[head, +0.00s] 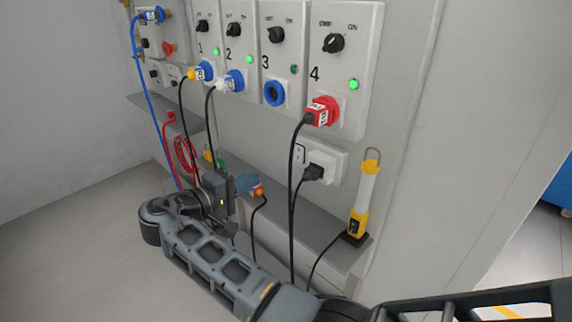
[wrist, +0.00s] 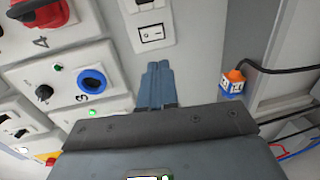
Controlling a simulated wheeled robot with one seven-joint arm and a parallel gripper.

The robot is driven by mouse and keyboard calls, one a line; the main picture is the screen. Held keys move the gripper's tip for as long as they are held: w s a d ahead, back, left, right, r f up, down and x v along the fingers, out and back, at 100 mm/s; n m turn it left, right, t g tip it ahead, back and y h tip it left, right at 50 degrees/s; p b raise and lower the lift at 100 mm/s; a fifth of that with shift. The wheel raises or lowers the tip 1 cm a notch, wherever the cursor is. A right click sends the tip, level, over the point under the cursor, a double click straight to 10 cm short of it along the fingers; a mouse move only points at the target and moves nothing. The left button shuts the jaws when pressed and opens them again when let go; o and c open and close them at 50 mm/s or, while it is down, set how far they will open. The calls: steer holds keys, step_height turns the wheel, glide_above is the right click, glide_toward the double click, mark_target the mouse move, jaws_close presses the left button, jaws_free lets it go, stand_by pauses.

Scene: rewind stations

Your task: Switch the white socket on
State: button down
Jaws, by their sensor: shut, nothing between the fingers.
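The white socket (head: 325,162) is a wall box below panel 4, with a black plug (head: 313,173) in it. Its small rocker switch (head: 299,153) is on its left end. In the wrist view the white socket (wrist: 137,19) is at the top, with the rocker switch (wrist: 152,34) above my fingertips. I cannot tell which side of the rocker is pressed. My gripper (head: 249,183) is shut and empty, left of the socket and a little lower. Its closed fingers (wrist: 158,68) point towards the switch, apart from it in the head view.
A loose blue-and-orange plug (wrist: 232,83) lies on the grey shelf (head: 289,222) near my gripper. A yellow-and-white lamp (head: 365,195) stands at the shelf's right end. Cables hang from the red plug (head: 322,111) and other panel plugs. Panel 3's blue outlet (head: 274,93) is empty.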

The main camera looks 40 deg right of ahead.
mark_target(298, 160)
steer(key=d, duration=0.4)
steer(key=d+f, duration=0.1)
steer(key=d, duration=0.9)
steer(key=shift+w+f, duration=0.25)
steer(key=shift+f, duration=0.1)
steer(key=shift+d+f, duration=0.1)
steer(key=shift+d, duration=0.05)
